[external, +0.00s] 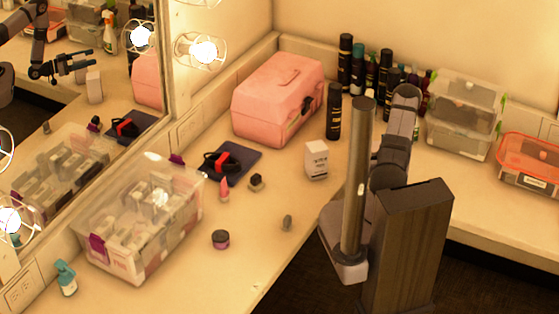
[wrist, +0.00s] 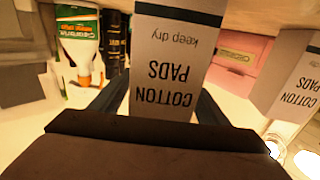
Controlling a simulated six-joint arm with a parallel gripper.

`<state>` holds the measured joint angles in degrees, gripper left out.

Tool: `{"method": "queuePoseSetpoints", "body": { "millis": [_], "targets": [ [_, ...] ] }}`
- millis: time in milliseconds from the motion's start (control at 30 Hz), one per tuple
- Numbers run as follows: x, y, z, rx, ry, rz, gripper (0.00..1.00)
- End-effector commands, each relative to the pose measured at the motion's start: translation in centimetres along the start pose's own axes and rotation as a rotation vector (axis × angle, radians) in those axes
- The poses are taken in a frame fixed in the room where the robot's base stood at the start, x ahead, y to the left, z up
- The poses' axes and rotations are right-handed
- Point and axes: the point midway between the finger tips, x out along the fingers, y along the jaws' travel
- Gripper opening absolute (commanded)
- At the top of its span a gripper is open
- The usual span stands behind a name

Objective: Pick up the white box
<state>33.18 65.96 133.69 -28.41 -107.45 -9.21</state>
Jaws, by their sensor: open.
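The white box (external: 316,160) stands upright on the counter, right of the middle in the external view. In the wrist view the white box (wrist: 170,60) is large and upside down, with the words "COTTON PADS" and "keep dry". My gripper (wrist: 160,98) is open, with its dark fingers on either side of the lower part of the box in the picture. I cannot tell whether they touch it. In the external view my arm hides the gripper itself; the mirror shows the gripper near the box's reflection. Another "COTTON PADS" face (wrist: 300,85) shows at the right, perhaps a reflection.
A pink case (external: 275,100) and a black bottle (external: 334,112) stand behind the box. Clear bins (external: 463,112) stand at the right, and a filled clear bin (external: 140,215) at the left.

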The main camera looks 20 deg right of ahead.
Motion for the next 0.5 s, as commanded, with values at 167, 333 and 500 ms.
{"method": "queuePoseSetpoints", "body": {
  "millis": [167, 333, 500],
  "targets": [
    [0.04, 0.01, 0.01, 0.0, 0.0, 0.0, 0.69],
    [0.02, 0.01, 0.01, 0.0, 0.0, 0.0, 0.38],
    [0.02, 0.01, -0.01, 0.0, 0.0, 0.0, 0.23]
  ]
}}
